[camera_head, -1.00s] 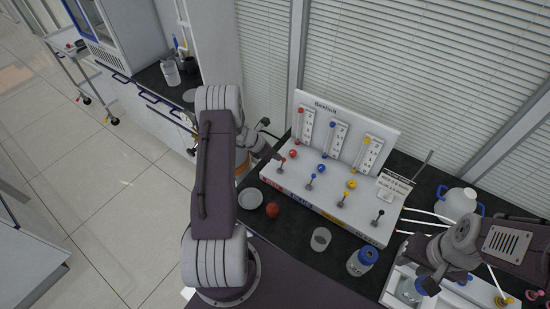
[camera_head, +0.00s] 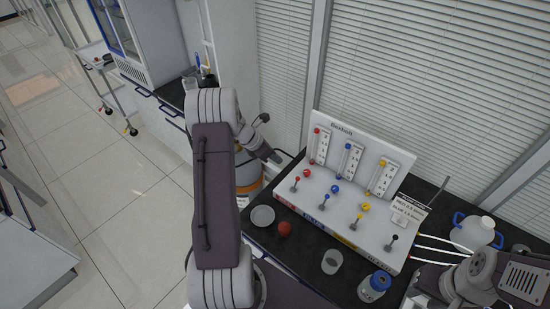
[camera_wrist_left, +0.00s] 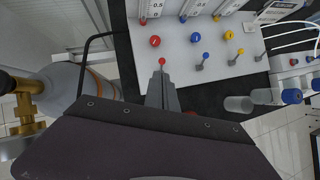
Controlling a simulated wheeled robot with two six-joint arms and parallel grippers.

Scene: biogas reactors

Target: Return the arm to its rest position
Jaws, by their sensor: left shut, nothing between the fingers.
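My left arm spans the middle of the head view. Its gripper (camera_head: 276,158) is shut and empty, just off the upper left end of the white flow panel (camera_head: 352,232). In the left wrist view the shut gripper (camera_wrist_left: 162,78) points toward the red-tipped lever (camera_wrist_left: 162,62), and the grey fingers overlap the area just below it. The red-tipped lever also shows in the head view (camera_head: 296,184), apart from the gripper. My right gripper (camera_head: 420,300) is at the lower right, partly cut off by the frame edge; its jaws are unclear.
A gas cylinder (camera_wrist_left: 75,82) stands left of the bench in the left wrist view. Open floor (camera_head: 110,210) lies to the left.

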